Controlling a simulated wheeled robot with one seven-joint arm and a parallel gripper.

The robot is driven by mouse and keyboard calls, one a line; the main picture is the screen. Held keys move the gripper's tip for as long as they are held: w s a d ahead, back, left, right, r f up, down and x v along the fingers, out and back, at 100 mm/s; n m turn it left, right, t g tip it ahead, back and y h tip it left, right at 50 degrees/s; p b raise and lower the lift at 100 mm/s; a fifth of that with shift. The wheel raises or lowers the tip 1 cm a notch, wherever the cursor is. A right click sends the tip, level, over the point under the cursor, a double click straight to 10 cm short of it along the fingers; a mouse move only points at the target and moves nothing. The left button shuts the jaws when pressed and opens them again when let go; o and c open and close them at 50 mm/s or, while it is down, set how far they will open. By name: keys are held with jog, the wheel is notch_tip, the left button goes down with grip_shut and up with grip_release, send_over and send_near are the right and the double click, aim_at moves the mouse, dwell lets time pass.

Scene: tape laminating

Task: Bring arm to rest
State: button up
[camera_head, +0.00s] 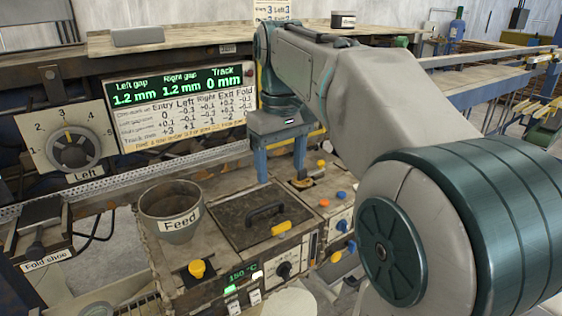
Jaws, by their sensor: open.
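My arm reaches in from the right side of the view and covers much of the machine behind it. My gripper (281,162) points down at the end of the arm, its blue fingers apart with nothing visible between them. It is above the back right part of the machine box, beyond the dark lid (240,228) with its black handle. The left fingertip comes down near the lid's back right corner; I cannot tell whether it touches. The right finger is partly seen against the panel behind.
A grey Feed hopper (170,212) stands left of the lid, with a yellow knob (196,268) in front. A display board (180,100) and the Left dial (72,150) stand behind. The Fold shoe part (45,235) is at the far left. Orange and blue buttons (341,226) lie to the right.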

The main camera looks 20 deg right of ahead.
jog(key=s+f+m+t, duration=0.3)
jog(key=s+f, duration=1.1)
jog(key=f, duration=0.4)
jog(key=shift+s+d+f+m, duration=0.15)
jog(key=shift+s+f+m, duration=0.2)
jog(key=shift+f+m, duration=0.05)
